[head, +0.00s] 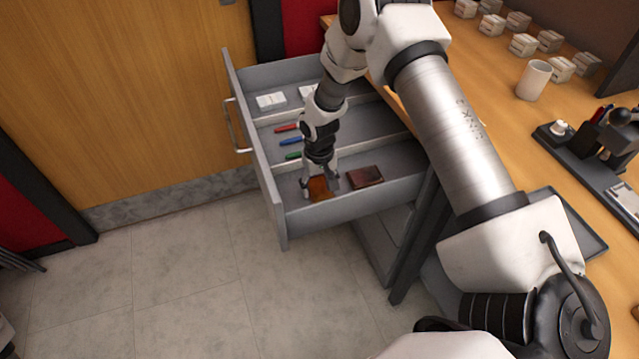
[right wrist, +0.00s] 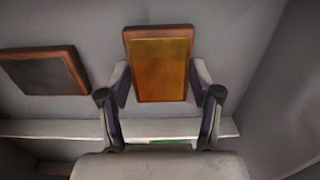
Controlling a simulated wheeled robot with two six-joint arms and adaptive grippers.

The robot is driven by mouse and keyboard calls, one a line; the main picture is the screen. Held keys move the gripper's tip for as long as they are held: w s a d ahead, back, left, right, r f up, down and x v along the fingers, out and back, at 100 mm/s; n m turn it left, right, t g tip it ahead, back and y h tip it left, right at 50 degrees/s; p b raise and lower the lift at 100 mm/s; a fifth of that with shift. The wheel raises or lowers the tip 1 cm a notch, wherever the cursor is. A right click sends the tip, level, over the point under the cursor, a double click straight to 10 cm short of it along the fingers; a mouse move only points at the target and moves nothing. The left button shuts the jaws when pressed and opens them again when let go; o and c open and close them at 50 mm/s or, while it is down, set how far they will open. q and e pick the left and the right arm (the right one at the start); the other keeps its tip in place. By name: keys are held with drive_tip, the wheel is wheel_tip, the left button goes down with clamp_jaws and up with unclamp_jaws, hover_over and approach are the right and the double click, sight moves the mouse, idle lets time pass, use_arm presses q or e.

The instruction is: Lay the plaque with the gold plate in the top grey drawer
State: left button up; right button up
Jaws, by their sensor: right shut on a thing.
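The plaque with the gold plate (right wrist: 161,68) has a brown wooden edge and sits between the fingers of my right gripper (right wrist: 160,85) in the right wrist view. In the head view the plaque (head: 319,188) is low inside the front compartment of the open top grey drawer (head: 345,211). My right gripper (head: 320,187) reaches down into the drawer and is shut on the plaque. I cannot tell whether the plaque touches the drawer floor. My left gripper is not in view.
A second plaque with a dark plate (head: 365,177) lies right of the gold one in the same compartment; it also shows in the right wrist view (right wrist: 45,71). Red, blue and green pens (head: 291,141) lie behind a divider. White boxes (head: 271,101) are farther back. A desk (head: 500,100) is at the right.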

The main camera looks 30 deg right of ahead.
sight(319, 189)
drive_tip(key=o, duration=1.4)
drive_tip(key=shift+f, duration=0.1)
wheel_tip(319, 189, up, 12)
drive_tip(key=shift+r, duration=0.25)
